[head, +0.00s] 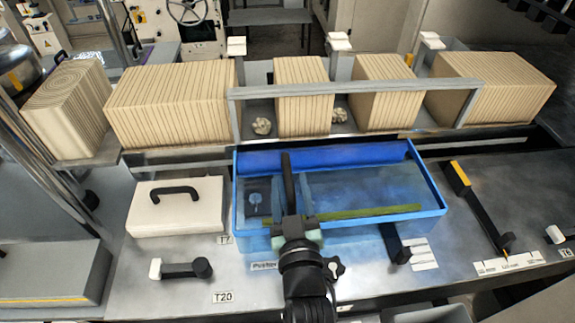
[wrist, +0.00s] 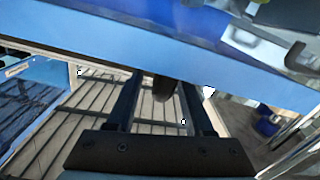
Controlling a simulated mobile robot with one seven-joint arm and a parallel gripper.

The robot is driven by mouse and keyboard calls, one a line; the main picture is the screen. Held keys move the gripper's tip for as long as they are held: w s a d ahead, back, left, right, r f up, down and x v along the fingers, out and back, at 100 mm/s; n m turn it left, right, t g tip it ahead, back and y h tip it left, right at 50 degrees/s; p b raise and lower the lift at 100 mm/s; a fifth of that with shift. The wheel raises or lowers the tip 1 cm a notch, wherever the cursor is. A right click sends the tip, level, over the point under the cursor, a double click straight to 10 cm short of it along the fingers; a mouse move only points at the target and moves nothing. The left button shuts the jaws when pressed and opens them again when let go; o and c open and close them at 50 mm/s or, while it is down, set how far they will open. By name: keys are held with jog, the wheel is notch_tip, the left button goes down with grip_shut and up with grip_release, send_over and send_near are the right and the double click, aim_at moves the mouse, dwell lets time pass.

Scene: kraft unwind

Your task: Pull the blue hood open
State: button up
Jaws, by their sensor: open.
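The blue hood (head: 430,185) is a box with a bright blue rim and see-through blue panels, in the middle of the bench in the head view. Its blue edge also crosses the top of the wrist view (wrist: 150,62). My gripper (head: 287,160) reaches over the hood's near side, its dark fingers overlapping the hood in the picture. In the wrist view the fingers (wrist: 162,80) are spread apart, tips near the blue edge. A dark rounded piece (wrist: 163,92) shows between them; I cannot tell whether it is a handle or whether anything touches it.
A white case with a black handle (head: 175,212) stands left of the hood. A grey rail (head: 350,88) and several striped kraft blocks (head: 170,105) lie behind. Black levers stand on the right (head: 485,215) and front left (head: 185,269).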

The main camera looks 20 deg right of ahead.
aim_at(286, 160)
jog(key=shift+x, duration=2.05)
grip_shut()
